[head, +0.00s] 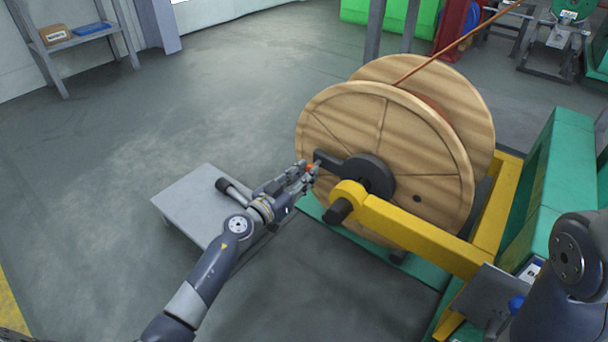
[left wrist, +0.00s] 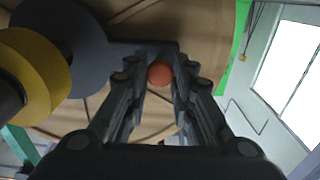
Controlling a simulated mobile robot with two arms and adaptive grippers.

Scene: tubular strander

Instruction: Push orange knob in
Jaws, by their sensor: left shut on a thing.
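The orange knob (head: 310,168) sits at the free end of a dark crank arm (head: 332,161) on the hub of a large wooden cable reel (head: 400,140). My left gripper (head: 309,173) reaches it from the left and is shut on the knob. In the left wrist view the orange knob (left wrist: 160,73) lies between the two fingers (left wrist: 160,80), near their tips, with the dark crank arm behind it. My right gripper is not in view.
A yellow arm (head: 415,232) with a round end stands close by the reel's hub. A low grey platform (head: 190,205) lies beneath my left arm. A green machine frame (head: 545,190) is at the right. Open floor lies to the left.

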